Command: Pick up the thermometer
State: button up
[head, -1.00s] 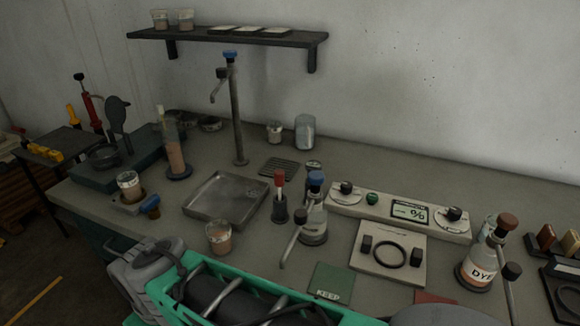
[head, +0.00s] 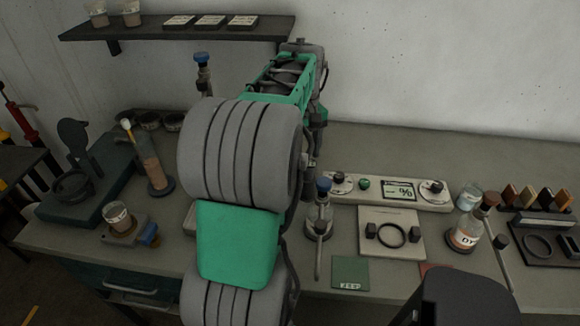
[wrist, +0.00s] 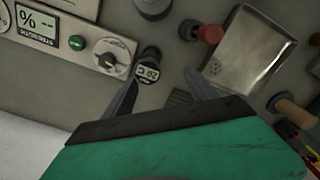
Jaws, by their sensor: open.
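The thermometer (wrist: 149,72) shows in the wrist view as a small dark round-headed piece with a pale "20 C" display, lying on the bench. My gripper (wrist: 161,77) is open above the bench. The thermometer's head is by the left fingertip, partly within the span of the fingers, and nothing is clearly held. In the head view my arm covers the thermometer and my gripper. How high the fingers are above it is hard to tell.
A control panel (wrist: 70,35) with dials stands beside the thermometer. In the head view, a blue-capped bottle (head: 319,215) and a dye bottle (head: 465,237) stand on the bench.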

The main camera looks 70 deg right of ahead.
aim_at(308, 177)
jog(key=shift+s+d+f+b, duration=0.3)
jog(key=shift+s+f, duration=0.2)
jog(key=shift+s, duration=0.1)
jog(key=shift+s+d+f+b, duration=0.25)
jog(key=shift+s+f, duration=0.25)
jog(key=shift+s, duration=0.1)
jog(key=f, duration=0.2)
jog(key=f+p, duration=0.1)
jog(key=f, duration=0.4)
jog(key=shift+w+f, duration=0.15)
jog(key=shift+w, duration=0.1)
grip_shut()
